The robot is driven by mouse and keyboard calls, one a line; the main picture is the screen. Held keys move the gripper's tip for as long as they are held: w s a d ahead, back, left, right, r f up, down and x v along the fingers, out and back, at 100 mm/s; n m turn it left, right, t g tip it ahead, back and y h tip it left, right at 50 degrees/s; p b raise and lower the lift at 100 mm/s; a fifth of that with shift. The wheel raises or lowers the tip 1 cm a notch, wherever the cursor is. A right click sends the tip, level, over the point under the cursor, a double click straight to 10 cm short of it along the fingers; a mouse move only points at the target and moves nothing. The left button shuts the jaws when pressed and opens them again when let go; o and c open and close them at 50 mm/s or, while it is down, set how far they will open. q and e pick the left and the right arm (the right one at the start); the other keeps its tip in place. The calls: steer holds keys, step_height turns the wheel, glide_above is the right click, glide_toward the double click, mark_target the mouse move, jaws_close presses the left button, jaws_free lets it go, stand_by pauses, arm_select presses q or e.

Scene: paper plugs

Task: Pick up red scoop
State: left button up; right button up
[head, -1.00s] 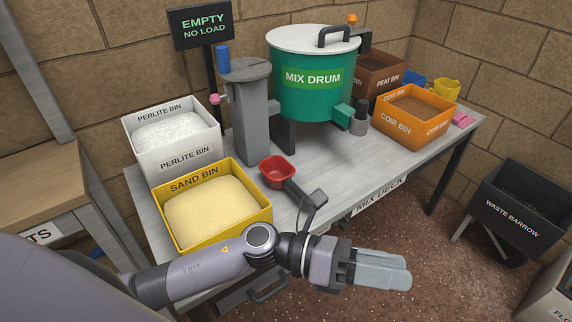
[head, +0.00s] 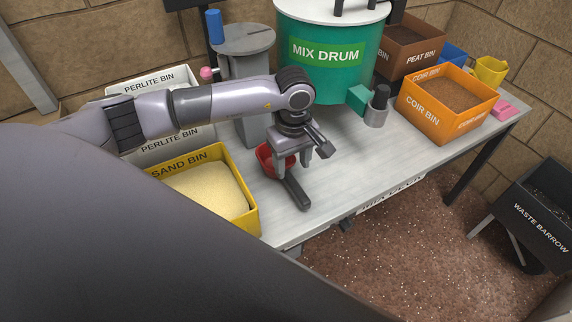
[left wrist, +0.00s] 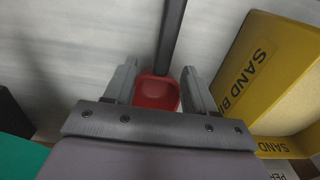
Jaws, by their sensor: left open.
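The red scoop (head: 270,161) lies on the grey table, just right of the yellow sand bin (head: 238,205), with its dark handle (head: 297,193) pointing toward the table's front edge. My left gripper (head: 291,160) is over the scoop, pointing down, open and empty, and hides part of the bowl in the head view. In the left wrist view the red bowl (left wrist: 157,92) and the start of the handle (left wrist: 171,35) show between the two open fingers (left wrist: 158,82). I cannot tell whether the fingers touch the scoop. My right gripper is not in view.
The green mix drum (head: 325,75) and grey post (head: 247,95) stand behind the gripper. The white perlite bin (head: 150,80) is partly hidden by my left arm. The orange coir bin (head: 425,115) is at the right. The table front right of the scoop is clear.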

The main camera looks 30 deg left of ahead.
mark_target(291, 179)
arm_select(q)
steer(key=shift+s+f, duration=0.25)
steer(key=shift+f, duration=0.85)
step_height(291, 179, down, 5)
steer(key=shift+s+d+r, duration=0.1)
steer(key=shift+r, duration=0.15)
jaws_close()
